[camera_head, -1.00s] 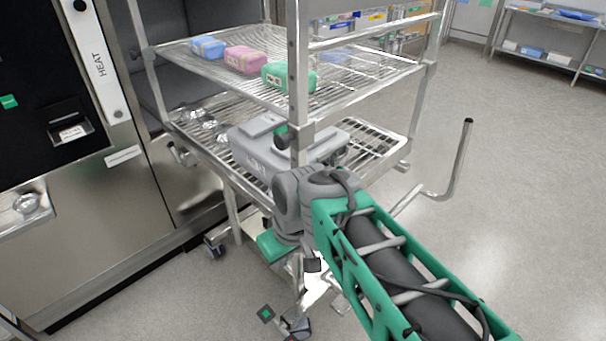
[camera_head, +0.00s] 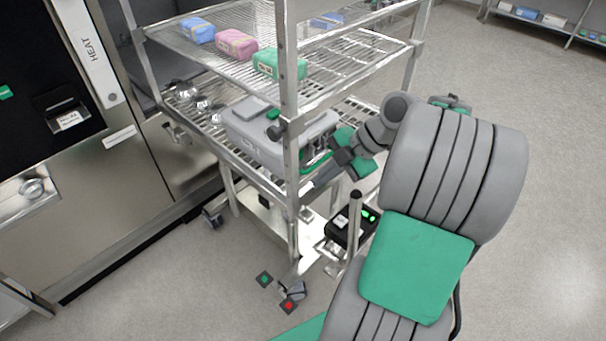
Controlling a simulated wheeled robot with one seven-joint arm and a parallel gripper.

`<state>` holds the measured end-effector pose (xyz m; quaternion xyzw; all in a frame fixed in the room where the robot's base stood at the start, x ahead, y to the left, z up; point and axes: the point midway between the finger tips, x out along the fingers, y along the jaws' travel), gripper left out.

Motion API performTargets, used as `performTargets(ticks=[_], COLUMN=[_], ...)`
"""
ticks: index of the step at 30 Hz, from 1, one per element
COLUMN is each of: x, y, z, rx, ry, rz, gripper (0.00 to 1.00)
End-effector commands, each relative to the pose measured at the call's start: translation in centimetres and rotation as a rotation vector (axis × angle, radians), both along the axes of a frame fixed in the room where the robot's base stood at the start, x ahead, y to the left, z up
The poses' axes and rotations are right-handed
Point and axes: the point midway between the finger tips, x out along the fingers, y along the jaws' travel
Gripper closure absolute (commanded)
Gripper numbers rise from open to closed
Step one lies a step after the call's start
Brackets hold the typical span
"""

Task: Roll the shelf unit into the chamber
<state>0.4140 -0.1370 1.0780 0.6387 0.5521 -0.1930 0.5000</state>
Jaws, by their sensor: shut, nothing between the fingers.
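The shelf unit (camera_head: 289,100) is a metal wire-shelf trolley on casters in the middle of the view. It stands in front of the chamber (camera_head: 133,62), whose dark opening shows at the left behind it. Its upper shelf holds blue, pink and green packs. Its lower shelf holds a grey case (camera_head: 262,140) and several shiny metal items. My gripper (camera_head: 318,178) is shut and empty, just right of the unit's near post at lower-shelf height. I cannot tell whether it touches the unit. My arm hides part of the unit's right side.
Green and red pedals (camera_head: 277,291) are on or just above the floor below the near post. A black box with a green light (camera_head: 352,226) is low at the unit's right. The chamber's steel front (camera_head: 85,205) borders the left. Open floor lies right, with a side rack (camera_head: 545,22) behind.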

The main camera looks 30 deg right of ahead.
Motion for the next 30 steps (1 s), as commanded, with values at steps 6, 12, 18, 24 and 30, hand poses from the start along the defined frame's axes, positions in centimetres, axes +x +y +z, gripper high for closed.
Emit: performTargets(ticks=[6, 12, 18, 24, 30], x=[2.6, 4.4, 4.6, 4.9, 8.7], y=[2.1, 2.6, 2.6, 2.7, 4.3], z=[-1.6, -1.8, -2.0, -2.1, -2.3], rx=[0.001, 0.0, -0.001, -0.001, -0.003], ry=[0.001, 0.001, 0.0, 0.0, -0.004], rz=[0.003, 0.0, -0.001, 0.0, 0.006], gripper=[1.0, 1.0, 1.0, 1.0, 1.0])
